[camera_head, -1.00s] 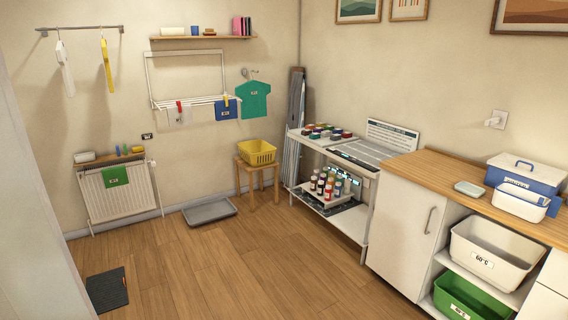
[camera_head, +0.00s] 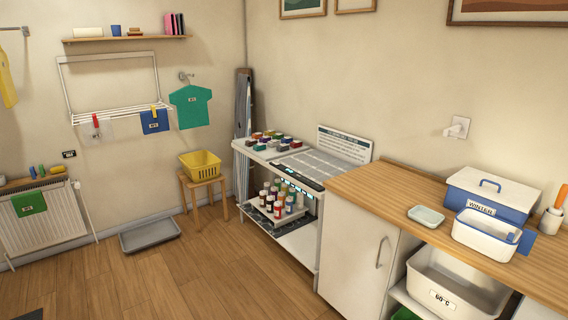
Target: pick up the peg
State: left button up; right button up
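Two small clothes pegs show on the white wall drying rack (camera_head: 120,113). A red peg (camera_head: 96,121) sits over a pale cloth, and a yellow peg (camera_head: 154,111) sits at the top of a blue cloth (camera_head: 155,123). I cannot tell which one is the task's peg. A wall hook (camera_head: 186,76) beside the rack holds a teal shirt (camera_head: 190,107) on a hanger. Neither of my grippers is in view, so both are apart from everything seen here.
A yellow basket (camera_head: 200,166) stands on a wooden stool (camera_head: 190,196). A grey tray (camera_head: 150,234) lies on the floor below the rack. A white trolley (camera_head: 300,238) with bottles and a wooden counter (camera_head: 396,194) line the right wall.

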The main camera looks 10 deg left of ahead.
aim_at(93, 115)
jog(key=i+j+u, duration=0.1)
jog(key=i+u, duration=0.75)
jog(key=i+l+u, duration=0.1)
jog(key=i+u, duration=0.35)
jog(key=i+j+u, duration=0.25)
jog(key=i, duration=0.5)
jog(key=i+u, duration=0.25)
jog(key=i, duration=0.5)
